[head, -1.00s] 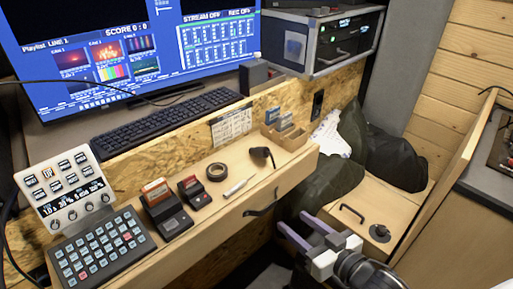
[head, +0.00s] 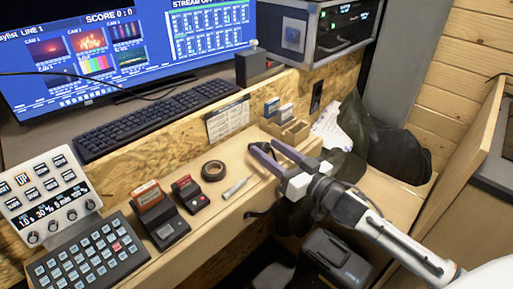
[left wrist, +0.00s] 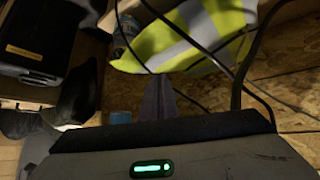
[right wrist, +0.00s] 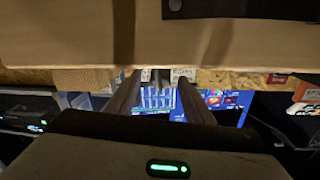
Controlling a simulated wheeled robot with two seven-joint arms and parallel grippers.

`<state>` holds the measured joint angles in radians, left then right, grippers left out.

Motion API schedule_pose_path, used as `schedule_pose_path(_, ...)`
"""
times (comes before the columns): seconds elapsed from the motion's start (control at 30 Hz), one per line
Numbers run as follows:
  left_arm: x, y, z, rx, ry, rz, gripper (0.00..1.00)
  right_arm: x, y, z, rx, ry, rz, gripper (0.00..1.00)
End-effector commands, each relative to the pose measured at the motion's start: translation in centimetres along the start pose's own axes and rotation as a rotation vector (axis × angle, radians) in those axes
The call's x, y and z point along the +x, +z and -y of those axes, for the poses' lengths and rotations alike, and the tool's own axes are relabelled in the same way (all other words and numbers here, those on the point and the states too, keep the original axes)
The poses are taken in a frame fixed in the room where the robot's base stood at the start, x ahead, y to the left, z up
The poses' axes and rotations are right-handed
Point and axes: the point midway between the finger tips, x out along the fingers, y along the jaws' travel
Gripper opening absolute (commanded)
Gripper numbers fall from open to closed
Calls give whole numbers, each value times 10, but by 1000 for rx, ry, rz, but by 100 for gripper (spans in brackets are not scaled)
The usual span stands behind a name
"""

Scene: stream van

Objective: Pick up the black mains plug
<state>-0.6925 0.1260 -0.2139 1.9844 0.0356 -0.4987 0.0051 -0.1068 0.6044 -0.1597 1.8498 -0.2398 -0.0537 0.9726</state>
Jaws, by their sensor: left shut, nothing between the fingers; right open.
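I cannot make out the black mains plug now. The spot right of the white marker (head: 235,188) on the wooden shelf (head: 212,222), where a small black object lay earlier, is covered by my right gripper (head: 265,146) in the head view. That gripper is open, its two purple-grey fingers pointing up and left over the shelf. In the right wrist view its fingers (right wrist: 158,80) stand apart, and I see no plug clearly between them. My left gripper (left wrist: 158,98) shows only in the left wrist view, shut and empty.
A tape roll (head: 214,170), two card readers (head: 160,215) (head: 189,192) and a keypad (head: 85,250) stand to the left. A wooden card holder (head: 292,130) is close behind my right gripper. A hi-vis vest (left wrist: 190,40) and loose cables show near my left gripper.

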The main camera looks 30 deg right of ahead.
Motion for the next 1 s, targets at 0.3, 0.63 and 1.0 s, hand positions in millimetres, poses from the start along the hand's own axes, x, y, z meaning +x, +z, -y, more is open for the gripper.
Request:
schedule_pose_path(0.3, 2, -9, 2, 3, -2, -16, 0, 18, 1, 0, 0, 1, 2, 47)
schedule_pose_path(0.63, 2, -7, 2, 3, -2, -13, 0, 18, 1, 1, 1, 0, 1, 10)
schedule_pose_path(1.0, -1, -6, 1, 1, -2, -7, 0, 18, -9, 2, -1, -1, -2, 0)
